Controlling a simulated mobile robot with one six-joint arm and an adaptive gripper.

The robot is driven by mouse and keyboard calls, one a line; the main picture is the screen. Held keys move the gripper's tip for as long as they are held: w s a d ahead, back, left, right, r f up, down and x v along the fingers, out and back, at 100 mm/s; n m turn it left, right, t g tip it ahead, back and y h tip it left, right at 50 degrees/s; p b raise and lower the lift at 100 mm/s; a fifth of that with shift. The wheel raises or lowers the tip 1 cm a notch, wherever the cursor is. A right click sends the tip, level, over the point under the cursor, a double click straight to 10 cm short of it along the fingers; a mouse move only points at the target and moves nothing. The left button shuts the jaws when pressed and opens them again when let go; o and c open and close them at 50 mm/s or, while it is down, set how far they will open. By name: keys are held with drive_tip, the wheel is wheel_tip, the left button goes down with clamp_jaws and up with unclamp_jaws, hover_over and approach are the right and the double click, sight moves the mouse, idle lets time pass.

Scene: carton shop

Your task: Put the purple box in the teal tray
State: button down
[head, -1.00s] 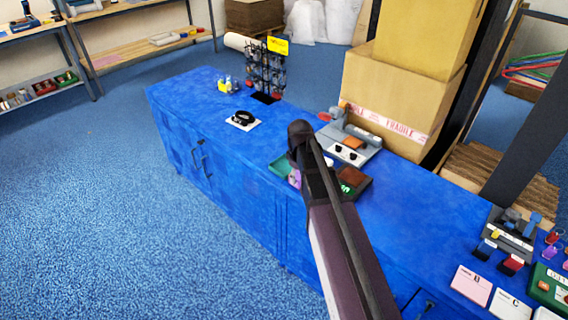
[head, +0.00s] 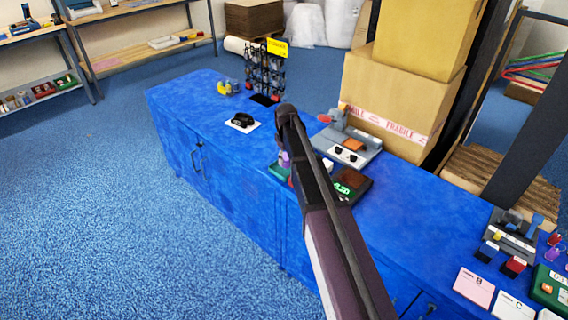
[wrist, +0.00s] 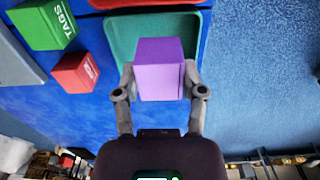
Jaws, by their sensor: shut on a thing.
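The purple box (wrist: 160,72) sits between the two fingers of my gripper (wrist: 160,84) in the wrist view, and the fingers are shut on its sides. The teal tray (wrist: 120,32) shows behind and below the box. The box appears over the tray, but I cannot tell the height between them. In the head view a small part of the purple box (head: 284,159) shows left of my arm, with the tray's edge (head: 277,171) just below it. My arm hides my gripper and most of the tray there.
In the wrist view a green box marked TAGS (wrist: 45,24) and a red box (wrist: 75,72) lie left of the tray. In the head view a dark tray (head: 352,182), a grey board (head: 362,148) and a black item on a white card (head: 243,121) share the blue counter (head: 195,95).

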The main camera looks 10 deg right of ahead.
sight(285, 162)
drive_tip(key=shift+w, duration=0.6)
drive_tip(key=shift+w+a+f+b, duration=0.1)
drive_tip(key=shift+f+b, duration=0.25)
drive_tip(key=shift+b, duration=0.05)
wheel_tip(285, 162, down, 3)
drive_tip(key=b, duration=0.3)
drive_tip(key=shift+f, duration=0.1)
drive_tip(key=shift+c, duration=0.8)
unclamp_jaws()
drive_tip(key=shift+r, duration=0.2)
wheel_tip(285, 162, up, 12)
drive_tip(key=p, duration=1.2)
